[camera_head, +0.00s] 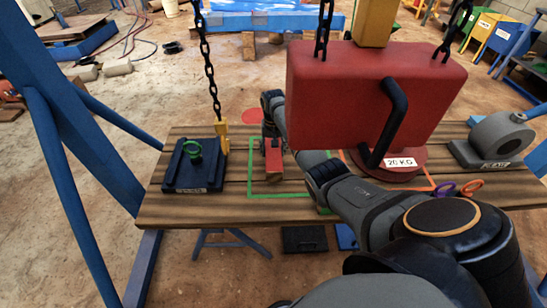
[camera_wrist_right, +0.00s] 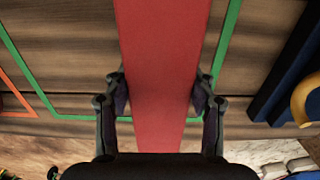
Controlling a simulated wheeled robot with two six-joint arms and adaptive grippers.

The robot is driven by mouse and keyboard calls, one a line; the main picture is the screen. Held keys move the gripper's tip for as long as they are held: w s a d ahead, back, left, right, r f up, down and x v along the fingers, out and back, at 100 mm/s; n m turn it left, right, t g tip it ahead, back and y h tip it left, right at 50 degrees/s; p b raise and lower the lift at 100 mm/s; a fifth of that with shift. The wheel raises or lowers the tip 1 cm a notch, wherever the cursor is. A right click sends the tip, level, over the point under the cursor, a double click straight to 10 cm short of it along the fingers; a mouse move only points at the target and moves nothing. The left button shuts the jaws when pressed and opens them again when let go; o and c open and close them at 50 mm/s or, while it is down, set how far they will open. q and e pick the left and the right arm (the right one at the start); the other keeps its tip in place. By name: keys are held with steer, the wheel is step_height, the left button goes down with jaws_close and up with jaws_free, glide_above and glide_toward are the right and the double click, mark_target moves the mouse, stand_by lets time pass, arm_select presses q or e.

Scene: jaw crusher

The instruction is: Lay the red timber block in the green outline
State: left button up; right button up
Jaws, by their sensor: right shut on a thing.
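The red timber block (camera_head: 274,160) is at the left part of the green outline (camera_head: 250,170) on the wooden table. My right gripper (camera_head: 271,143) is shut on the block; its arm partly hides the outline's right side. In the right wrist view the block (camera_wrist_right: 158,70) runs between the two fingers of my gripper (camera_wrist_right: 160,105), with green outline lines (camera_wrist_right: 228,40) on both sides. I cannot tell whether the block touches the tabletop. My left gripper is not in view.
A blue plate with a green ring (camera_head: 185,175) stands left of the outline beside a hanging chain (camera_head: 210,70). A grey block (camera_head: 490,140) is at the right.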

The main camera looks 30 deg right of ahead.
step_height(320, 180, down, 3)
steer(key=shift+r+b, duration=0.1)
steer(key=shift+b, duration=0.35)
steer(key=shift+d+f, duration=0.1)
steer(key=shift+f, duration=0.2)
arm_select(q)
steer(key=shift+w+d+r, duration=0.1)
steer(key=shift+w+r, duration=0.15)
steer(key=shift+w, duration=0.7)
arm_select(e)
steer(key=shift+r, duration=0.1)
steer(key=o, duration=1.6)
